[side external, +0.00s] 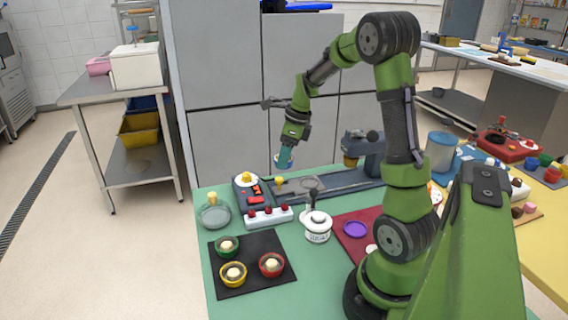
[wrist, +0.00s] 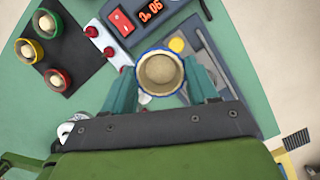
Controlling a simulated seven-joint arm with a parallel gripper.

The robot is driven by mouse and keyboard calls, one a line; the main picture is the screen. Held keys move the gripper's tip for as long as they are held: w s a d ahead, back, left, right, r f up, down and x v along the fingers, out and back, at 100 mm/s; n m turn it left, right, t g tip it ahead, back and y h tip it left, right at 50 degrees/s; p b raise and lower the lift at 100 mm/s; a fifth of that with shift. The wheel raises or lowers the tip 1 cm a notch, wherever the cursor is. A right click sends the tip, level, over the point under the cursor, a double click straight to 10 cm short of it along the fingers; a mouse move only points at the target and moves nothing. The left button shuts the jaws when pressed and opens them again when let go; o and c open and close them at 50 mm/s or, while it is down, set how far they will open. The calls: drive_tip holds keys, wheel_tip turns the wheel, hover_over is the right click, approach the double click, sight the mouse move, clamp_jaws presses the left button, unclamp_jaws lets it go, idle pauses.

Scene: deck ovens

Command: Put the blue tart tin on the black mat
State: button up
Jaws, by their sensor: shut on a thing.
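My gripper (side external: 285,155) is shut on the blue tart tin (side external: 283,163) and holds it in the air above the far part of the green table. In the wrist view the tin (wrist: 139,68) shows a blue rim and a beige inside between the teal fingers (wrist: 162,84). The black mat (side external: 262,241) lies at the table's near left, away from the gripper. It holds a green tin (side external: 227,247), a yellow tin (side external: 233,274) and a red tin (side external: 271,265), each with a pale ball inside. The mat (wrist: 88,42) is at upper left in the wrist view.
A purple dish (side external: 355,229) is on a red mat. The black mat's far right corner is bare.

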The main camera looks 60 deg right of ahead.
drive_tip(key=s+a+f+n+g+y, duration=0.1)
drive_tip(key=a+n+g, duration=0.1)
drive_tip(key=a+n, duration=0.65)
drive_tip(key=s+a+f+n+g+y, duration=0.1)
drive_tip(key=s+a+n, duration=0.1)
drive_tip(key=a+n, duration=0.65)
drive_tip(key=shift+m, duration=0.7)
drive_tip(key=x, duration=0.3)
drive_tip(key=d+x, duration=0.1)
drive_tip(key=x, duration=0.5)
drive_tip(key=shift+w+d+f, duration=0.15)
drive_tip(key=shift+w+f, duration=0.1)
drive_tip(key=shift+f, duration=0.25)
drive_tip(key=o, duration=1.1)
drive_tip(key=shift+f, duration=0.15)
drive_tip(key=shift+c, duration=0.2)
